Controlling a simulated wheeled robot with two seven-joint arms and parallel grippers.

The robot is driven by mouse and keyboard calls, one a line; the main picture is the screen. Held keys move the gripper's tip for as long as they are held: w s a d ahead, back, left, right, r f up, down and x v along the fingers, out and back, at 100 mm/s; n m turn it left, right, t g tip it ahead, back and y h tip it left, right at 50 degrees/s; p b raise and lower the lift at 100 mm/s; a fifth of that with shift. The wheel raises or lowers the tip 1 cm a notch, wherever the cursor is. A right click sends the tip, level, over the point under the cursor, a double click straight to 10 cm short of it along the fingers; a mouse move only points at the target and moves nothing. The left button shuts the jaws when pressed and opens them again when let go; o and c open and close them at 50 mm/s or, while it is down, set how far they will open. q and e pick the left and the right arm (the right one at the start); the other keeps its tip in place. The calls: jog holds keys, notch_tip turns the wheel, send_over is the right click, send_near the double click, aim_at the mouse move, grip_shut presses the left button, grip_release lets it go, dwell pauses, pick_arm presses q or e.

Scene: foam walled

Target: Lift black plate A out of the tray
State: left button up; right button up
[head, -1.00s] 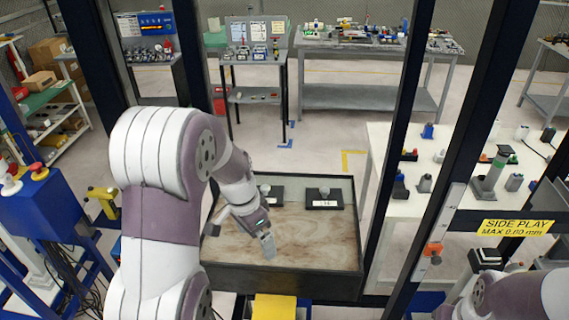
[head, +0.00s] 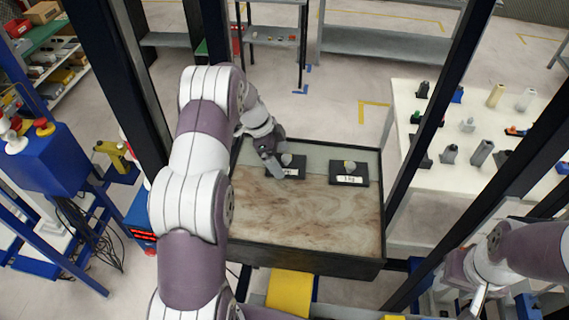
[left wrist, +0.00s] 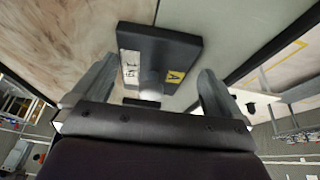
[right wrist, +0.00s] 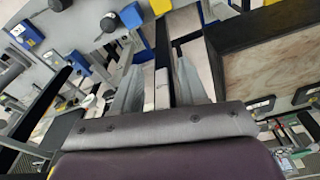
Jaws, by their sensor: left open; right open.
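Black plate A (head: 292,172) lies at the far side of the tray (head: 380,215), left of a second black plate (head: 349,180). It has a pale round knob and a white label. In the left wrist view plate A (left wrist: 165,45) also shows a yellow mark with a letter A, and its knob lies between the finger lines. My left gripper (head: 270,165) is open at the left side of plate A, partly hiding it; contact cannot be told. The left wrist view shows its open fingers (left wrist: 150,92) with nothing held. My right gripper (right wrist: 156,85) is open and empty, away from the tray.
Dark frame posts (head: 440,150) stand beside the tray. A yellow block (head: 290,293) is at its front. A white table (head: 450,130) with several small parts stands to the right. A blue stand (head: 45,165) is at the left. The tray's front floor is bare.

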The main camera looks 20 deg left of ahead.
pick_arm(q)
jog(key=shift+s+d+f, duration=0.1)
jog(key=shift+d+f, duration=0.15)
jog(key=shift+s+d, duration=0.2)
jog(key=shift+d, duration=0.4)
jog(key=shift+c, duration=0.9)
jog(key=shift+a+f, duration=0.1)
jog(key=shift+a, duration=0.15)
jog(key=c, duration=1.5)
jog(key=shift+w, duration=0.1)
jog(key=shift+c, duration=0.3)
jog(key=shift+r, duration=0.2)
